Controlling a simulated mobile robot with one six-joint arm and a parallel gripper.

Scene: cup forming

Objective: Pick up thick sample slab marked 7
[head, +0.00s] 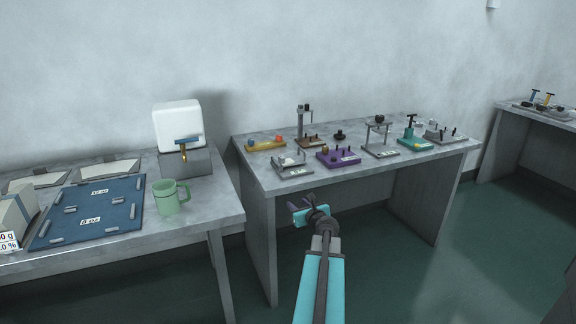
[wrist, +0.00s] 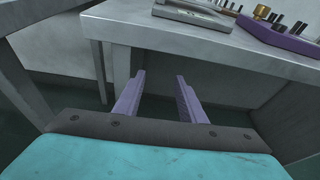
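My gripper (head: 300,203) is in front of the middle table's left front edge in the head view. In the wrist view my gripper (wrist: 158,98) shows two purple fingers spread apart with nothing between them, so it is open and empty. No slab that I can read as marked 7 shows in either view; the labels on the middle table are too small to read. The middle table (head: 262,176) bears several small devices, and its front edge lies ahead of the fingers in the wrist view.
A green mug (head: 171,197), a blue board (head: 88,212) and a white dispenser (head: 179,126) stand on the left table (head: 215,208). A purple fixture (head: 338,158) and a grey device (head: 292,166) sit near the middle table's front edge. Open floor lies in front.

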